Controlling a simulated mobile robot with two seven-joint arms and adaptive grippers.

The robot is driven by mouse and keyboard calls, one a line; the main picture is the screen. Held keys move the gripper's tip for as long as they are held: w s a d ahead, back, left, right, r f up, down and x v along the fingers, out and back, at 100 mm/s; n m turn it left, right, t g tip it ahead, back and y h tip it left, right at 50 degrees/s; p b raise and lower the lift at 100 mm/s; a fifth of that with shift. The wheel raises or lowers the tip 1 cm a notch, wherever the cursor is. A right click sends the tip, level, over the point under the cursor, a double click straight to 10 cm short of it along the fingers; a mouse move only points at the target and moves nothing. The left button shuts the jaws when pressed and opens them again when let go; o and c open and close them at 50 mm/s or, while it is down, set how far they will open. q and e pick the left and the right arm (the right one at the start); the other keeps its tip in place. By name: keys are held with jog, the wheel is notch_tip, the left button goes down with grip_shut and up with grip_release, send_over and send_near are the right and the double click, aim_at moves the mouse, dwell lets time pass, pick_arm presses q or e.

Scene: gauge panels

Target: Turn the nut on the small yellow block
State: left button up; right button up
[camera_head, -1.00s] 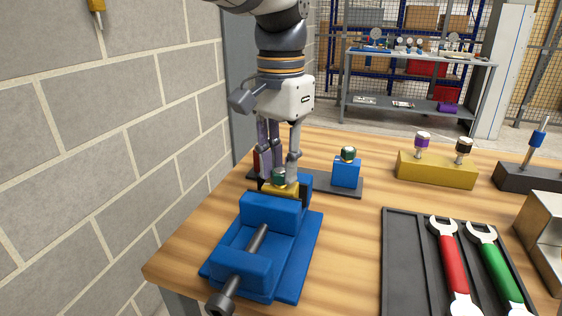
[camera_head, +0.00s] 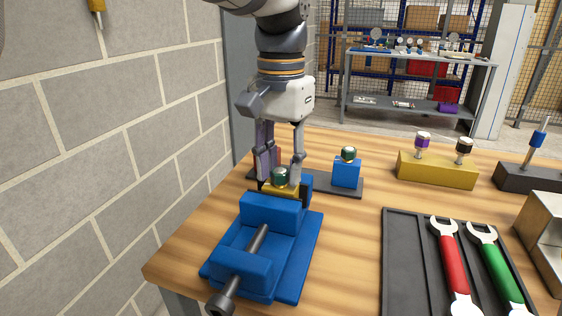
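The small yellow block (camera_head: 283,190) sits clamped in the blue vise (camera_head: 262,262) on the wooden bench. A dark green nut (camera_head: 279,177) is on top of the block. My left gripper (camera_head: 280,172) points down at the block, with its two fingers apart, one to each side of the nut as seen here. I see space between the fingers and the nut, but cannot tell how far behind it they stand. The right gripper is not in view.
Behind the vise, a dark rail (camera_head: 318,183) bears a blue block (camera_head: 347,173) with a dark green nut. A larger yellow block (camera_head: 436,170) stands to the right. A black tray (camera_head: 402,262) holds a red wrench (camera_head: 452,266) and a green wrench (camera_head: 497,264).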

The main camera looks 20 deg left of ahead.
aim_at(282, 170)
pick_arm(q)
notch_tip(282, 170, up, 12)
dwell(0.6)
